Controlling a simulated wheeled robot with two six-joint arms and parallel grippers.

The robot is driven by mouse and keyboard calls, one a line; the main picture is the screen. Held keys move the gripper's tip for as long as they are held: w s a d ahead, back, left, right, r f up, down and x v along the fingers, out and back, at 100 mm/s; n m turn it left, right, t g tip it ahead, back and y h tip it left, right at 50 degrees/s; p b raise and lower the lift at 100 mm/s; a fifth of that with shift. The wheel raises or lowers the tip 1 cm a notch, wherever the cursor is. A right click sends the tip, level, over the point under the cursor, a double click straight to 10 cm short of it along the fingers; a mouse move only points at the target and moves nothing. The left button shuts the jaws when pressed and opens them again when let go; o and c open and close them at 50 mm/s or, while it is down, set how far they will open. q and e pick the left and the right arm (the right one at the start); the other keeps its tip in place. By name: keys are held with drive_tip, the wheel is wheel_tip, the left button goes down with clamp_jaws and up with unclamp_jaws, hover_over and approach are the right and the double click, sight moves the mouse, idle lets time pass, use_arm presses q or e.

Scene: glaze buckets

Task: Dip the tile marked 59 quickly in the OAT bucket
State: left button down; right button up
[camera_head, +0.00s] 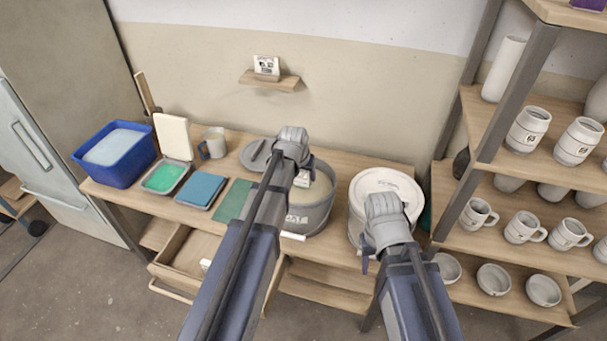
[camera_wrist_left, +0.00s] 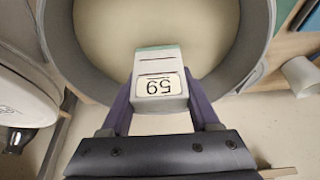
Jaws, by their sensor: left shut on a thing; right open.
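The tile marked 59 (camera_wrist_left: 160,86) is a pale block with a green strip along its far edge. My left gripper (camera_wrist_left: 160,108) is shut on it, and the tile is over the open mouth of the grey OAT bucket (camera_head: 309,215). The bucket holds cream glaze (camera_wrist_left: 110,30). I cannot tell whether the tile's lower end touches the glaze. In the head view the tile (camera_head: 303,179) shows just below my left wrist. My right gripper (camera_head: 367,258) is open, in front of the lidded white bucket (camera_head: 385,183), and partly hidden by its own wrist.
Left of the OAT bucket are a grey lid (camera_head: 254,154), a green mat (camera_head: 234,200), a blue tray (camera_head: 201,188), a green tray (camera_head: 165,177), a mug (camera_head: 214,141) and a blue basin (camera_head: 121,172). A drawer (camera_head: 187,254) stands open below. Shelves of pottery (camera_head: 522,230) stand right.

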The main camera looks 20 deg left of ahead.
sight(303, 186)
use_arm(q)
drive_tip(key=shift+f, duration=0.1)
wheel_tip(303, 186, down, 4)
drive_tip(key=b, duration=0.4)
idle(0.4)
drive_tip(key=shift+f+b, duration=0.55)
drive_tip(key=shift+b, duration=0.05)
drive_tip(key=shift+f, duration=0.2)
drive_tip(key=shift+r, duration=0.15)
wheel_tip(303, 186, up, 6)
drive_tip(key=p, duration=0.6)
drive_tip(key=shift+r, duration=0.1)
idle(1.8)
